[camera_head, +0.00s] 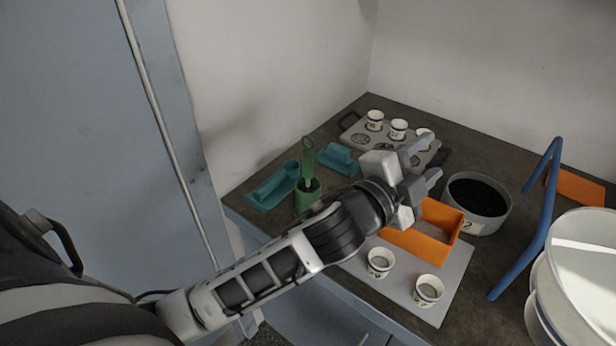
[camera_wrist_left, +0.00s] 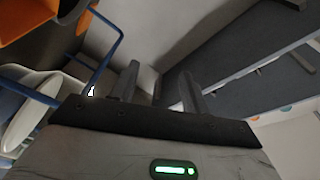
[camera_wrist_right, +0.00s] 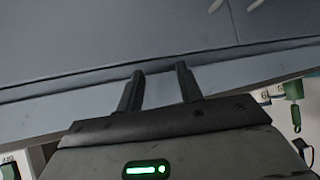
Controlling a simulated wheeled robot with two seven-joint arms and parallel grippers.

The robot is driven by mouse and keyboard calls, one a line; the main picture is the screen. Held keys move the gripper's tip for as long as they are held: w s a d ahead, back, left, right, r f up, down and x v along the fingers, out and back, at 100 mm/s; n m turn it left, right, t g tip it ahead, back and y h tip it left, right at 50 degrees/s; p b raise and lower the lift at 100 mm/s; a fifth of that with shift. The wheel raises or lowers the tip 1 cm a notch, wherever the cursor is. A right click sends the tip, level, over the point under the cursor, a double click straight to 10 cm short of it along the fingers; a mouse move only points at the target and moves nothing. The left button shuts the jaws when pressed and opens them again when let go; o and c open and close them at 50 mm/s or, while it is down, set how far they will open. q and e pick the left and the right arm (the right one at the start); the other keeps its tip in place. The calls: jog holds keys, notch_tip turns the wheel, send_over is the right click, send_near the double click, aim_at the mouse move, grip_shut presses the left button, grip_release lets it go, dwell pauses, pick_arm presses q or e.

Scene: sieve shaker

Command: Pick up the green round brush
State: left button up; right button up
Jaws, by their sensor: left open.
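The green round brush (camera_head: 308,160) stands upright with its handle up in a green cup-like holder (camera_head: 308,199), toward the left side of the counter. Its lower end is hidden in the holder. My left gripper (camera_head: 425,163) is open and empty, to the right of the brush and above the counter, its fingers pointing right, away from the brush. Its fingers also show apart in the left wrist view (camera_wrist_left: 160,82). My right gripper (camera_wrist_right: 160,71) shows only in the right wrist view, with its fingers apart and nothing between them, near a grey-blue surface.
Teal pieces (camera_head: 275,187) (camera_head: 338,158) lie beside the holder. A grey tray (camera_head: 356,137) with white cups stands behind. An orange bin (camera_head: 424,246), a pan of black material (camera_head: 478,204), two cups (camera_head: 380,263) (camera_head: 428,290) and a blue frame (camera_head: 528,246) stand to the right.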

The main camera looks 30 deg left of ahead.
pick_arm(q)
jog(key=s+d+r+m+g+h, duration=0.1)
jog(key=d+r+m+g+h, duration=0.5)
jog(key=m, duration=0.6)
jog(key=d+r+m+g+h, duration=0.35)
jog(key=d+m+h, duration=0.45)
jog(key=m, duration=0.5)
jog(key=m+g+y, duration=1)
jog(key=m+y, duration=0.6)
jog(key=y, duration=0.3)
send_near(309, 147)
jog(key=shift+y, duration=0.3)
jog(key=f+b, duration=0.2)
jog(key=f, duration=0.1)
jog(key=s+f+b, duration=0.1)
jog(key=f, duration=0.1)
jog(key=shift+a, duration=0.1)
notch_tip(309, 147, down, 3)
jog(key=shift+s+f, duration=0.15)
jog(key=shift+f, duration=0.1)
jog(key=shift+s+f, duration=0.1)
jog(key=shift+f, duration=0.5)
grip_shut()
pick_arm(e)
jog(key=shift+w+a+f, duration=0.15)
jog(key=shift+a+f, duration=0.15)
jog(key=shift+f, duration=0.15)
